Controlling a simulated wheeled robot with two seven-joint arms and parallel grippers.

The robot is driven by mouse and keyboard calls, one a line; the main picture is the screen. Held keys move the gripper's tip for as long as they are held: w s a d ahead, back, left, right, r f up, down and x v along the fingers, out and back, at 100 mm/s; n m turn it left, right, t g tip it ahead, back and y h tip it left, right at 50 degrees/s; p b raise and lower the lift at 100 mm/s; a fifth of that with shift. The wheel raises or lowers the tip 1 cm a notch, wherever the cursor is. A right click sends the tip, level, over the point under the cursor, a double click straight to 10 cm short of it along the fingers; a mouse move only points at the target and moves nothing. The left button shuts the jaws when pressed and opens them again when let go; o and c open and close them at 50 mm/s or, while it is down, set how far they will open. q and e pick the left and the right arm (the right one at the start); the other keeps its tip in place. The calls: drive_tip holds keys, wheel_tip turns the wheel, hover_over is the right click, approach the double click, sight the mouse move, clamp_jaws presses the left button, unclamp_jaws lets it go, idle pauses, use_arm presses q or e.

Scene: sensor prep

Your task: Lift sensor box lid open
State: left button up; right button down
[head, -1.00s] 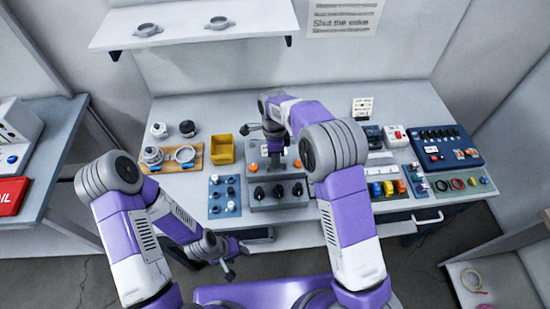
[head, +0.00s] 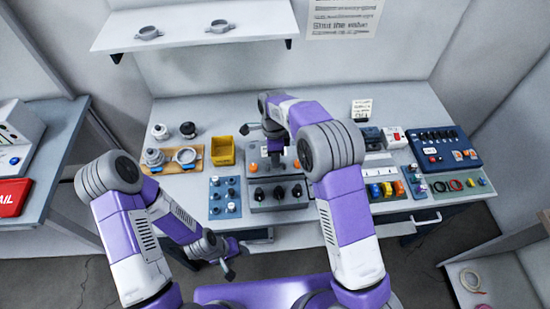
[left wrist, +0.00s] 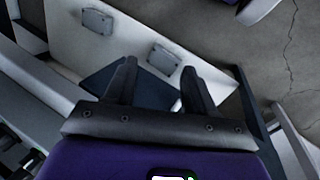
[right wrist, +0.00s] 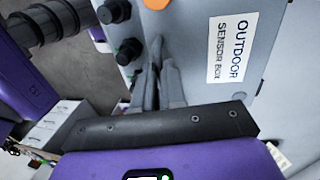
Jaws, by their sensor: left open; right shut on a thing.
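The sensor box (head: 287,205) is a grey case with black knobs and orange buttons on its front, in the middle of the bench. In the right wrist view its grey lid (right wrist: 262,55) carries a white "OUTDOOR SENSOR BOX" label. My right gripper (head: 276,150) reaches over the box from behind; in the right wrist view its fingers (right wrist: 165,70) are closed together at the lid. The exact part between the fingertips is hidden. My left gripper (head: 229,270) is open and empty, low in front of the bench; its spread fingers show in the left wrist view (left wrist: 158,80).
Left of the box are a blue panel with knobs (head: 225,197), a yellow bin (head: 222,151) and a wooden tray (head: 196,165). To the right are coloured blocks (head: 386,190) and a blue case (head: 446,148). A shelf (head: 190,30) overhangs the back.

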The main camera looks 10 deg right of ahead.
drive_tip(key=w+r+p, duration=0.5)
drive_tip(key=p, duration=0.2)
drive_tip(key=shift+d+r, duration=0.15)
drive_tip(key=shift+r, duration=0.25)
drive_tip(key=shift+w, duration=0.1)
drive_tip(key=c, duration=1.7)
unclamp_jaws()
drive_tip(key=o, duration=0.5)
drive_tip(key=shift+w+f, duration=0.3)
drive_tip(key=shift+w, duration=0.15)
drive_tip(key=shift+s+r, duration=0.1)
drive_tip(key=shift+r, duration=0.05)
